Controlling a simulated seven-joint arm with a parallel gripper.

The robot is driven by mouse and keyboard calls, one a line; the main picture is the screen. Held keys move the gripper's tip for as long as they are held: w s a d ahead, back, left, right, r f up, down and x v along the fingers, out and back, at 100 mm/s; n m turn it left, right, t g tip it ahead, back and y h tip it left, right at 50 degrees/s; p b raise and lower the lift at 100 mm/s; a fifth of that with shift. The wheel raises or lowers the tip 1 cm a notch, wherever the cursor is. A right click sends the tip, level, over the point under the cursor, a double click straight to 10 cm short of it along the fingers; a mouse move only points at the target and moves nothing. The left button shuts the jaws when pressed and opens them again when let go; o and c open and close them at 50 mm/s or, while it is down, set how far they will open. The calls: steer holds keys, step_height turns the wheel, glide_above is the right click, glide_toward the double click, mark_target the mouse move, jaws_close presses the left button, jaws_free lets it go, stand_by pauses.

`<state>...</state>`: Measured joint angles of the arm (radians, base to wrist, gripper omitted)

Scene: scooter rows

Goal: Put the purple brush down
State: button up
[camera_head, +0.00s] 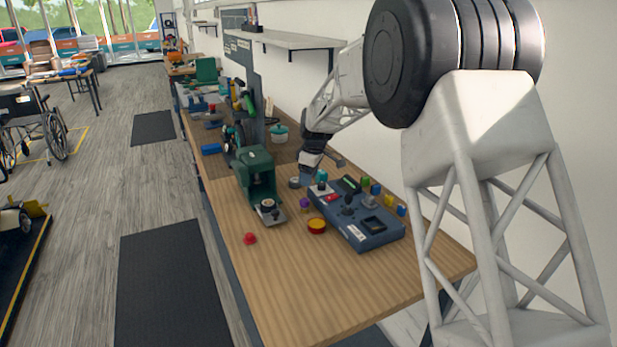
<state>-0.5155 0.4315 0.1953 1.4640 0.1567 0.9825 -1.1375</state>
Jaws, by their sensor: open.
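My gripper (318,168) is over the middle of the wooden workbench (290,285), pointing down. It is open, and I see nothing held in it. It is at the back left end of a blue-grey control box (371,237). A small purple thing (304,203) stands on the bench just below and in front of my gripper, beside the box. It is too small to tell whether it is the purple brush. No other purple thing shows clearly.
A green machine (256,172) stands left of my gripper. A red and yellow round container (317,226) and a red knob-like piece (249,238) are on the bench. Several small coloured blocks line the wall side. The bench's front end is clear. A shelf (295,40) hangs above.

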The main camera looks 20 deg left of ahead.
stand_by(0.6)
steer(key=s+d+r+m+t, duration=0.1)
steer(key=s+d+r+m, duration=0.2)
steer(key=s+d+r, duration=0.5)
steer(key=s+d+r+m, duration=0.25)
steer(key=s+d, duration=0.25)
steer(key=d, duration=0.7)
steer(key=s+d+r+m+t, duration=0.1)
steer(key=s+d+r+m, duration=0.2)
steer(key=s+d+r, duration=0.55)
steer(key=s+d+f+m, duration=0.2)
steer(key=s+d+m, duration=0.1)
steer(key=s+d, duration=0.4)
steer(key=s+d+f+m+h, duration=0.1)
steer(key=s+d+f+m, duration=0.2)
steer(key=s+d, duration=0.4)
steer(key=s+d+f+m, duration=0.3)
steer(key=s+d, duration=0.4)
steer(key=s, duration=1)
steer(key=shift+f+m+t+h, duration=0.2)
steer(key=shift+m+t+h, duration=0.1)
steer(key=shift+m+h, duration=0.1)
steer(key=shift+o, duration=0.5)
